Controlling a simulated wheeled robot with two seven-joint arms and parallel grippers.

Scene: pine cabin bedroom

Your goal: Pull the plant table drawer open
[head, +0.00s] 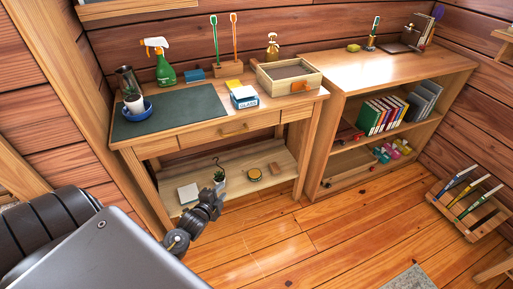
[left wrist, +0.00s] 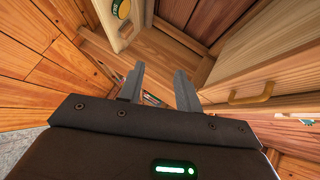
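The plant table (head: 165,213) is a wooden bench with a green mat on top and a lower shelf. Its wide drawer (head: 195,137) looks shut, with a brass-coloured bar handle (head: 234,131) on the front. In the left wrist view the handle (left wrist: 252,95) shows at the right. My left gripper (head: 211,200) is below and in front of the drawer, near the lower shelf. In the left wrist view its two fingers (left wrist: 159,78) are apart with nothing between them, and the handle lies to their right, untouched. My right gripper is not in view.
A bookshelf (head: 325,135) adjoins at right. A slatted crate (head: 470,203) stands far right. Floor before the table is clear.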

